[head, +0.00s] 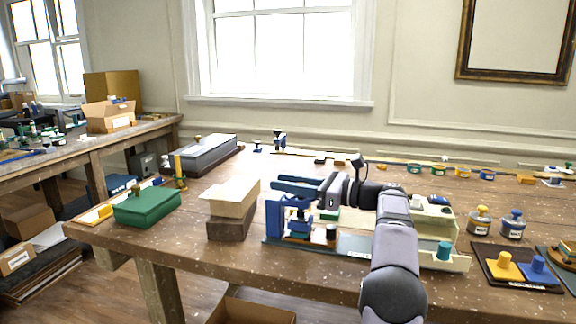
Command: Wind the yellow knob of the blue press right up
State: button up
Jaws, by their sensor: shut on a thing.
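The blue press (274,221) stands upright on the table near its front edge, on a grey base strip. My gripper (284,187) reaches in from the right, with its two blue-grey fingers lying level over the top of the press. It is shut at the top of the press, where the yellow knob sits. The knob itself is hidden by the fingers, so its height does not show. The lower part of the press shows below the fingers, with a small dark-topped cylinder (331,234) beside it.
A cream block on a dark brown block (232,213) stands just left of the press. A green box (147,206) lies farther left. A cream tray (447,262) is right of my arm, then a dark board (514,281) with yellow and blue pieces. Bare table lies at front left.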

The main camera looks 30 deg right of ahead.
jog(key=shift+s+a+r+n+g+y+p, duration=0.15)
jog(key=shift+n+g+y+p, duration=0.6)
jog(key=shift+p, duration=2.85)
jog(key=shift+s+a+r+n+g+y+p, duration=0.15)
jog(key=shift+n+g+y+p, duration=0.6)
jog(key=shift+p, duration=2.8)
jog(key=g+p, duration=0.1)
jog(key=p, duration=0.1)
jog(key=shift+s+a+f+p, duration=0.1)
jog(key=shift+f+p, duration=0.25)
jog(key=shift+s+a+f+n+y+p, duration=0.1)
jog(key=shift+s+f+n+y+p, duration=0.05)
jog(key=shift+f+n+y+p, duration=0.25)
jog(key=o, duration=1)
jog(key=shift+o, duration=0.2)
jog(key=shift+r, duration=0.3)
jog(key=shift+r, duration=0.55)
notch_tip(320, 180, up, 9)
jog(key=p, duration=0.1)
jog(key=shift+f+p, duration=0.15)
jog(key=shift+p, duration=0.15)
